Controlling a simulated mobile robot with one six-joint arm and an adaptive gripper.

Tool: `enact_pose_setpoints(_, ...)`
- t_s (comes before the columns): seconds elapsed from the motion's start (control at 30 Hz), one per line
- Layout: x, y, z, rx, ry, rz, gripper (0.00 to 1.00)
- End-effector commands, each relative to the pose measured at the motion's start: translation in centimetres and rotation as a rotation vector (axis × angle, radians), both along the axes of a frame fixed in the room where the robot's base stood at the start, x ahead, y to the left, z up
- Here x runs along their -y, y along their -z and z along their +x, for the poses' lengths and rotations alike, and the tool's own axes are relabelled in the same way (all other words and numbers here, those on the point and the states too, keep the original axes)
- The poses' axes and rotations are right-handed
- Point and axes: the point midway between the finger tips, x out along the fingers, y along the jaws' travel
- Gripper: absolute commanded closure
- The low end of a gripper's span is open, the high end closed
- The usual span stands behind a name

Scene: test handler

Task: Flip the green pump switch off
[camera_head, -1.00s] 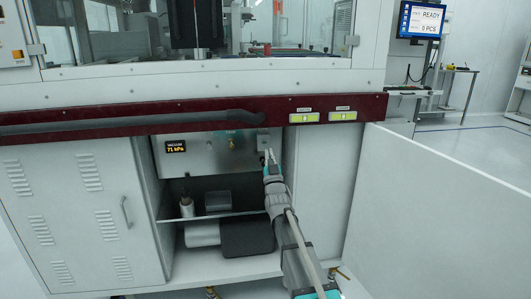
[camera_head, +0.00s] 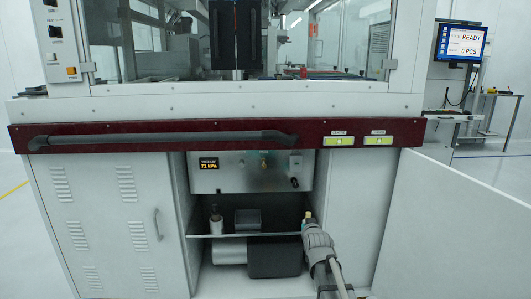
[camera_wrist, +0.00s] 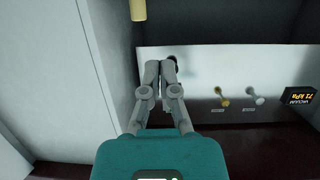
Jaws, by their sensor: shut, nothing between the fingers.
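A grey pump panel (camera_head: 240,178) is set in the open bay of the cabinet, and it also shows in the wrist view (camera_wrist: 225,60). A small dark switch or knob (camera_head: 295,183) sits near the panel's right end. In the wrist view a dark part (camera_wrist: 174,57) shows just behind my fingertips; contact cannot be told. No green switch can be made out, nor its position. My gripper (camera_wrist: 161,66) is shut and empty, with its fingers together. In the head view my arm's end is low, at the right of the bay, below the dark knob.
A lit vacuum display (camera_head: 208,166) reads 71 kPa. Brass (camera_wrist: 222,97) and silver (camera_wrist: 254,97) fittings stick out of the panel. Below are a shelf (camera_head: 240,236) and a dark pump body (camera_head: 274,257). A dark red rail (camera_head: 100,137) crosses above the bay.

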Motion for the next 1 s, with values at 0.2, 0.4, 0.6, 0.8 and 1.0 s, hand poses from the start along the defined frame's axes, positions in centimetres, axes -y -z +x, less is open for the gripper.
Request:
enact_pose_setpoints(0.2,0.6,4.5,-4.9,-0.266,0.007,-0.007,1.00)
enact_pose_setpoints(0.4,1.0,8.0,-10.0,-0.510,0.011,-0.011,1.00)
enact_pose_setpoints(0.6,1.5,10.8,-16.0,-0.754,0.016,-0.015,1.00)
enact_pose_setpoints(0.8,1.8,12.5,-21.8,-0.977,0.019,-0.017,1.00)
enact_pose_setpoints(1.0,2.0,13.1,-25.8,-1.125,0.020,-0.017,1.00)
